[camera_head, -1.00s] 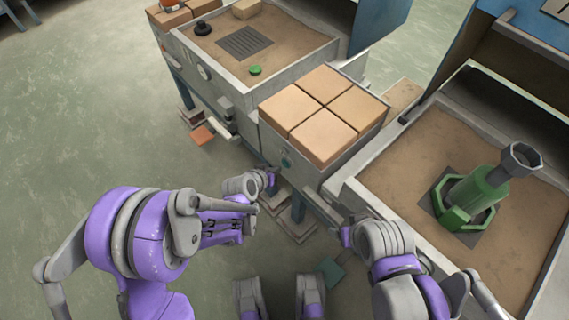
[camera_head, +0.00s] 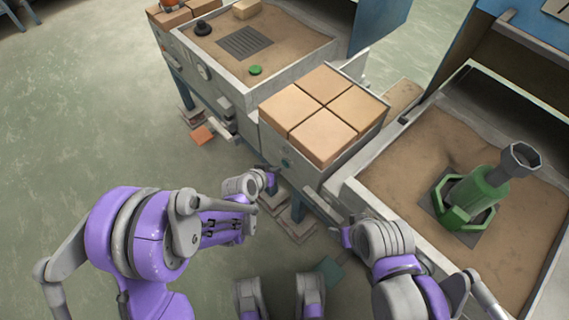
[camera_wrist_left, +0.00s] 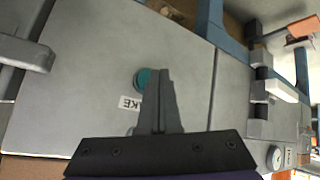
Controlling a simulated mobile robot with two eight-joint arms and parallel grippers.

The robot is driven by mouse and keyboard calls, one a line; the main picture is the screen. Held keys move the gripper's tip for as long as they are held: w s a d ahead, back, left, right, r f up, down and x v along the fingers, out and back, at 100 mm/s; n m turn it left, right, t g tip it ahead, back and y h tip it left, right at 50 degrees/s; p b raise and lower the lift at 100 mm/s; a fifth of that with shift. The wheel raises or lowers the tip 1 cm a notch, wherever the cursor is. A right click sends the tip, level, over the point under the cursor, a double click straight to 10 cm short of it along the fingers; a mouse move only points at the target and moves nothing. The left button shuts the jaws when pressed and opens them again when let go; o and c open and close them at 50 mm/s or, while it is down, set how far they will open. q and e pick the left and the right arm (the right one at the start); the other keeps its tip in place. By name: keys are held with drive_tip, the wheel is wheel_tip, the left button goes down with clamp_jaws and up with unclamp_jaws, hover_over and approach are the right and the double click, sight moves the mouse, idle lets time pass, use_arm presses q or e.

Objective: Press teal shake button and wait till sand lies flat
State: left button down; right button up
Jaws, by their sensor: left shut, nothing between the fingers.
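The teal button (camera_head: 286,162) is on the grey front panel below the tan blocks. In the left wrist view, the teal button (camera_wrist_left: 141,78) shows beside a "KE" label, the rest of which is hidden. My left gripper (camera_head: 271,178) is shut and empty close to the panel; its fingertips (camera_wrist_left: 160,74) overlap the button's right edge in the wrist view. I cannot tell whether they touch it. Sand (camera_head: 405,165) in the right-hand box shows a shallow uneven patch behind the green fixture (camera_head: 470,203). My right gripper (camera_head: 347,234) is near that box's front corner; its jaws are unclear.
Several tan blocks (camera_head: 324,108) sit on top of the middle unit. A grey handle (camera_wrist_left: 24,53) juts from the panel. Open floor (camera_head: 90,120) lies to the left.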

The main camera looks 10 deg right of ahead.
use_arm(q)
drive_tip(key=shift+d, duration=0.1)
drive_tip(key=shift+w+d, duration=0.2)
drive_tip(key=shift+d, duration=0.05)
drive_tip(key=shift+w+d, duration=0.3)
drive_tip(key=shift+d, duration=0.05)
idle(0.7)
drive_tip(key=shift+s+a, duration=0.1)
drive_tip(key=shift+s+a+b, duration=0.35)
drive_tip(key=shift+s+a, duration=0.1)
drive_tip(key=shift+a, duration=0.15)
drive_tip(key=shift+a, duration=0.1)
drive_tip(key=s+a, duration=0.1)
drive_tip(key=a, duration=0.1)
drive_tip(key=s+a, duration=0.1)
drive_tip(key=s, duration=0.1)
drive_tip(key=shift+a+b, duration=0.35)
drive_tip(key=shift+a, duration=0.05)
